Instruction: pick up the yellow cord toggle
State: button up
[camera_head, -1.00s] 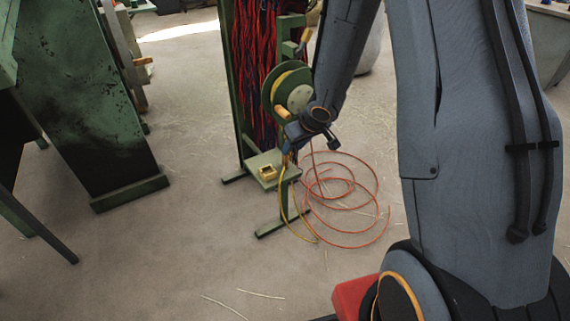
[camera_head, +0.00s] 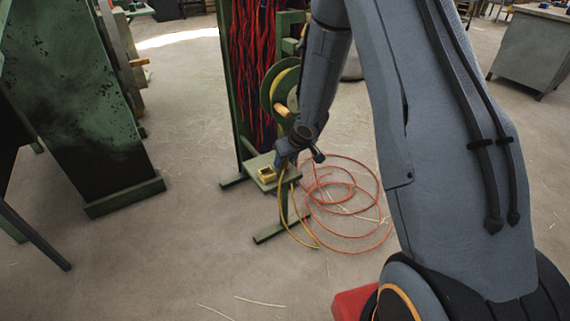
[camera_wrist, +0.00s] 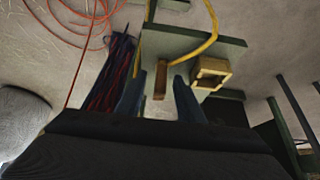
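In the wrist view a small brownish-yellow block (camera_wrist: 161,79), which looks like the cord toggle, shows between my fingertips against the green shelf. The yellow cord (camera_wrist: 206,42) runs close to it. My gripper (camera_wrist: 158,86) has its two dark fingers apart, one on each side of the block; I see no contact. In the head view my gripper (camera_head: 280,163) is low over the small shelf (camera_head: 258,161), and the block is hidden there. A hollow square yellow holder (camera_wrist: 211,72) sits on the shelf beside my fingers and also shows in the head view (camera_head: 266,174).
A green reel (camera_head: 275,88) with a wooden handle (camera_head: 280,110) stands above the shelf. A rack of red and dark cords (camera_head: 253,60) rises behind. Loops of orange cord (camera_head: 352,157) lie on the floor to the right. A green panel (camera_head: 75,100) stands at left.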

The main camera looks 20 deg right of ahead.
grip_shut()
jog(key=shift+r, duration=0.1)
